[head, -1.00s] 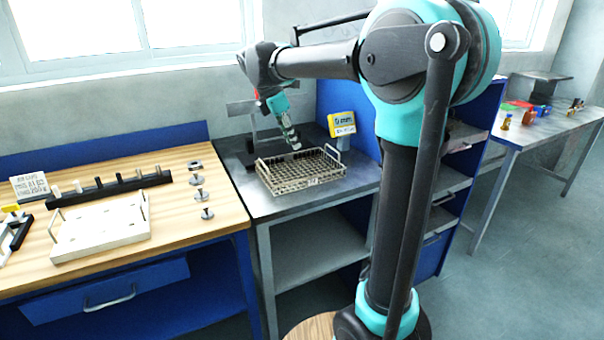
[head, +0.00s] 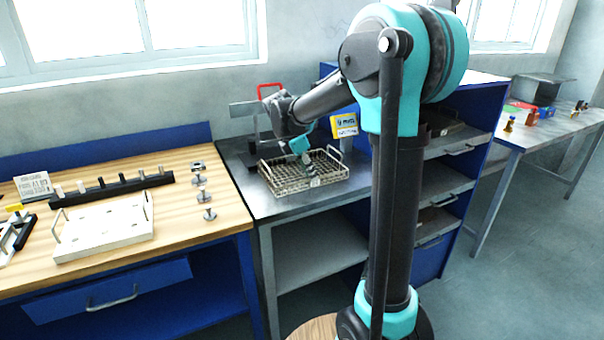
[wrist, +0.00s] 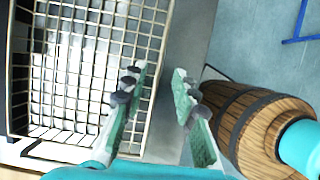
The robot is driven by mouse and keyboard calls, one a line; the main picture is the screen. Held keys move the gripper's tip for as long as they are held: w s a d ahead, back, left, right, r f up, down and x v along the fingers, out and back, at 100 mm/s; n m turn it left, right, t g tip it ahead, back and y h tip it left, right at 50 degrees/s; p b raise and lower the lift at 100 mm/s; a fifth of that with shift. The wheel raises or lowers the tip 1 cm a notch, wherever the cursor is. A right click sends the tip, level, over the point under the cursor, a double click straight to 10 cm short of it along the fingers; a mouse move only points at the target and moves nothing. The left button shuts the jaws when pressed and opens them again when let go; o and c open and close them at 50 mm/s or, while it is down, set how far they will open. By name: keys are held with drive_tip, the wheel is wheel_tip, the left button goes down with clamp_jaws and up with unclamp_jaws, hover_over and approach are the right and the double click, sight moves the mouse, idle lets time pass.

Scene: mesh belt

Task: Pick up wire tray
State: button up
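The wire tray (head: 332,179) is a shallow metal mesh basket with a raised handle at each end. It sits on the grey metal bench top. In the wrist view, the tray (wrist: 150,40) fills the left part and looks empty. My gripper (head: 309,161) is over the tray's near side in the head view. In the wrist view, my gripper (wrist: 157,78) has its two green-padded fingers apart with nothing held. The tray's side wall appears between the fingertips; whether they reach down to its height is unclear.
A wooden bench (head: 181,228) on the left holds a white plate (head: 105,230), a black peg rack (head: 113,189) and several small metal parts. A yellow-and-white sign (head: 345,126) stands behind the tray. A blue shelf unit (head: 468,108) stands to the right.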

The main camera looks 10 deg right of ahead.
drive_tip(key=shift+x, duration=1.8)
drive_tip(key=shift+w, duration=0.1)
clamp_jaws()
